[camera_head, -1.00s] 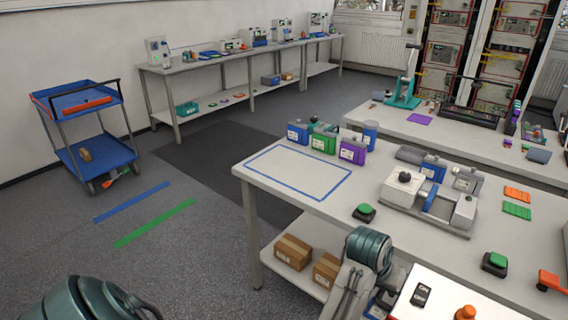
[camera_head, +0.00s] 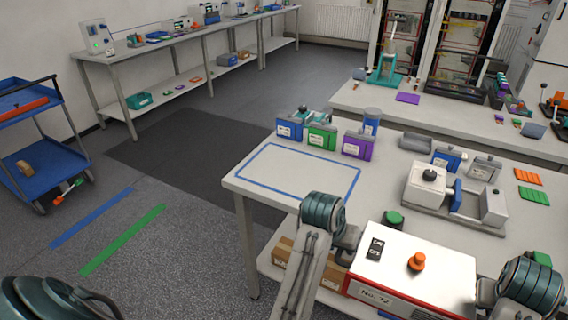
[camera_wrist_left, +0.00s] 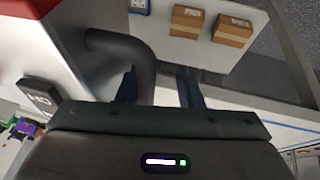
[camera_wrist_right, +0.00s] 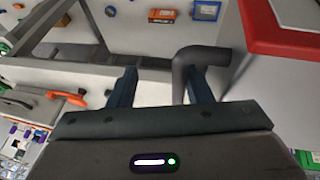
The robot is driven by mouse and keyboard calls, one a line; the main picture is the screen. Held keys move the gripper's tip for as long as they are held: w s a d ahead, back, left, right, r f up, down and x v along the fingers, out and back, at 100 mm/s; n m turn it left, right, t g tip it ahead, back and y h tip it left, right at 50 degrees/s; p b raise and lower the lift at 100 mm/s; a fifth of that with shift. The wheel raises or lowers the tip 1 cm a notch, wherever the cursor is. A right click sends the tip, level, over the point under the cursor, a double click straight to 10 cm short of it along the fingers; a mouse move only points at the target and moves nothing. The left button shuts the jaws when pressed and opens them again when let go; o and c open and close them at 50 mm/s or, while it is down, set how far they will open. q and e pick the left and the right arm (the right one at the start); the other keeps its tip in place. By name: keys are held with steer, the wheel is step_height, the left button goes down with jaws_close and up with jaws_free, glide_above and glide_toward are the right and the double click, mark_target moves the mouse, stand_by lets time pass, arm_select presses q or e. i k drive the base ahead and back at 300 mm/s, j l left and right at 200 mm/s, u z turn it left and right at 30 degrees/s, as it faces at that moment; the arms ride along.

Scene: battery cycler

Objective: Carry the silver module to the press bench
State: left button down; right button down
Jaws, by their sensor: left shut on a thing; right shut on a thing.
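The module is a box with a silver-white top (camera_head: 440,264), red trim, a "No. 72" label, an orange knob and black switches. It hangs level in front of the near bench. My left gripper (camera_head: 347,243) is shut on its left grey handle; the handle shows between the fingers in the left wrist view (camera_wrist_left: 141,68). My right gripper (camera_head: 487,292) is shut on the opposite handle, also seen in the right wrist view (camera_wrist_right: 190,66). The near bench (camera_head: 262,202) has a blue taped rectangle, empty. A teal press (camera_head: 385,68) stands on the bench behind.
Blue, green and purple modules (camera_head: 322,136) stand behind the rectangle. A clamp fixture (camera_head: 455,200) and green button (camera_head: 393,217) are on its right. Boxes (camera_wrist_left: 233,30) lie on the lower shelf. A blue cart (camera_head: 45,170) stands left. The floor left of the bench is clear.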

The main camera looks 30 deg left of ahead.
mark_target(299, 175)
steer(key=i+j, duration=0.15)
steer(key=j, duration=0.2)
steer(key=i+j, duration=0.15)
steer(key=j, duration=0.25)
steer(key=i+j, duration=0.15)
steer(key=j, duration=0.2)
steer(key=i+j, duration=0.2)
steer(key=j, duration=0.15)
steer(key=i+j, duration=0.15)
steer(key=j, duration=0.25)
steer(key=i+j, duration=0.15)
steer(key=j, duration=0.2)
